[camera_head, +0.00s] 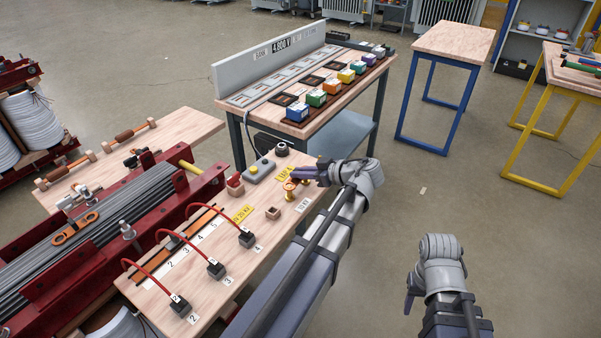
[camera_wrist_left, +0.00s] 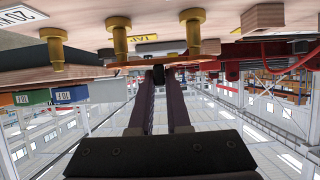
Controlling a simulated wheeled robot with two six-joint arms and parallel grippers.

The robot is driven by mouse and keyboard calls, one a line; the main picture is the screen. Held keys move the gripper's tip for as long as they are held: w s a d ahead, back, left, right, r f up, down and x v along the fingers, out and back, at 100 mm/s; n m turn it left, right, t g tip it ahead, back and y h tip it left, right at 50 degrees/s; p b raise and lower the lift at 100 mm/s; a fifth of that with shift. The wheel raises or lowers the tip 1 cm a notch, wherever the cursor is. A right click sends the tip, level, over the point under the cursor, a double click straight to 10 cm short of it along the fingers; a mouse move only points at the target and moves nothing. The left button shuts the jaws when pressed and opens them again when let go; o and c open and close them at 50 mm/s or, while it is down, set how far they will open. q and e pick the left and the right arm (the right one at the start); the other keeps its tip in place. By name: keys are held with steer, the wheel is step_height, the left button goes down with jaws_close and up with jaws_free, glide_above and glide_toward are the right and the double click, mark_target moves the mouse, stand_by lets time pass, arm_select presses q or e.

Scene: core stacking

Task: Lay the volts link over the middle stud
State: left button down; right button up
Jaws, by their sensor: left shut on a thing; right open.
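My left gripper (camera_head: 303,173) is low over the right end of the pale wooden bench (camera_head: 262,238), right beside the brass studs (camera_head: 290,187). That view shows three brass studs in a row, the middle stud (camera_wrist_left: 120,40) between the other two. The fingertips appear apart from the studs. My right gripper (camera_head: 411,293) is open and empty above the floor.
An orange two-holed piece (camera_head: 75,228) lies on the red-framed core (camera_head: 103,213). Black blocks with red leads (camera_head: 216,268), a grey box with a yellow button (camera_head: 258,170) and a small wooden block (camera_head: 273,212) stand on the bench. Coloured boxes (camera_head: 331,86) line the table behind.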

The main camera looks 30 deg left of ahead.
mark_target(300, 182)
arm_select(q)
steer(key=shift+f+b, duration=1.75)
steer(key=shift+f, duration=0.1)
steer(key=c, duration=0.8)
jaws_free()
steer(key=p+v, duration=0.3)
steer(key=v, duration=0.5)
steer(key=s+d+r+m+h+p, duration=0.6)
steer(key=s+d+m+p, duration=0.2)
steer(key=p, duration=0.5)
steer(key=s+d+r+m+g+h+p, duration=0.1)
steer(key=s+d+r+m+h+p, duration=0.4)
steer(key=d+m+p, duration=0.7)
steer(key=s+d+r, duration=0.1)
steer(key=s+d, duration=0.1)
steer(key=shift+s+r+m+h+p, duration=0.35)
steer(key=shift+s+m+h, duration=0.05)
